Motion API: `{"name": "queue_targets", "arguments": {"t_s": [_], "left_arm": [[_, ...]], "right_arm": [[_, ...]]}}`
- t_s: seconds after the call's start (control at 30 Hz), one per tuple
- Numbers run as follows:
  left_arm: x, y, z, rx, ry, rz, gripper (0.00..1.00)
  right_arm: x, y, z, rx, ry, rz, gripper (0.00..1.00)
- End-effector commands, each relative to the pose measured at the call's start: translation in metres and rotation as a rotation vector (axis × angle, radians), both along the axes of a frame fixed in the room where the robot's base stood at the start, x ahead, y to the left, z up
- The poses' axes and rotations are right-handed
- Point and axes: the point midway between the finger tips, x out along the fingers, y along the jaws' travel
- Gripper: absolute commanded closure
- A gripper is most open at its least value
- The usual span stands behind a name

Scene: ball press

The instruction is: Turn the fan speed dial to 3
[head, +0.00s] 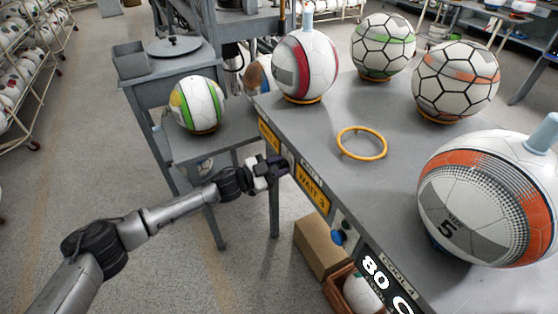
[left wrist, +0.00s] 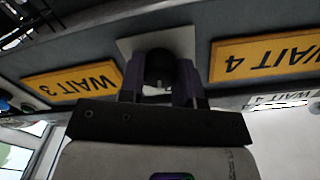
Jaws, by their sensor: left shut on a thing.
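A dark round dial (left wrist: 160,68) sits on a pale square plate (left wrist: 132,46) on the table's front panel, between two yellow labels in the left wrist view. They read, upside down, WAIT 3 (left wrist: 82,82) and WAIT 4 (left wrist: 265,60). My left gripper (head: 284,165) is at this panel, with one finger on each side of the dial, shut on it. In the head view the gripper hides the dial. No fan marking or scale around the dial is readable, so I cannot tell its setting. My right gripper is not in view.
The grey table (head: 325,115) carries several balls and an empty yellow ring (head: 361,143). A blue knob (head: 337,238) and a black 80 C display (head: 384,284) are further along the panel. A cardboard box (head: 318,250) stands below. Floor to the left is clear.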

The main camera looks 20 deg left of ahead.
Motion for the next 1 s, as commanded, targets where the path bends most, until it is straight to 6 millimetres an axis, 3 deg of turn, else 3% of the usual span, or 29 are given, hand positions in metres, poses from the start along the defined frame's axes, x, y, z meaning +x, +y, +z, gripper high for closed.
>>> {"name": "queue_targets", "arguments": {"t_s": [0.03,0.3,1.0], "left_arm": [[0.000,-0.001,0.004,0.032,-0.026,0.000,0.92],[0.000,0.000,0.002,0.212,-0.188,0.001,0.92],[0.000,-0.001,0.000,0.464,-0.416,-0.001,0.92]], "right_arm": [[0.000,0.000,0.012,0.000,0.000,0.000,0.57],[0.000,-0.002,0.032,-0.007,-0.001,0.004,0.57],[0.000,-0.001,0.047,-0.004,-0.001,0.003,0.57]]}}
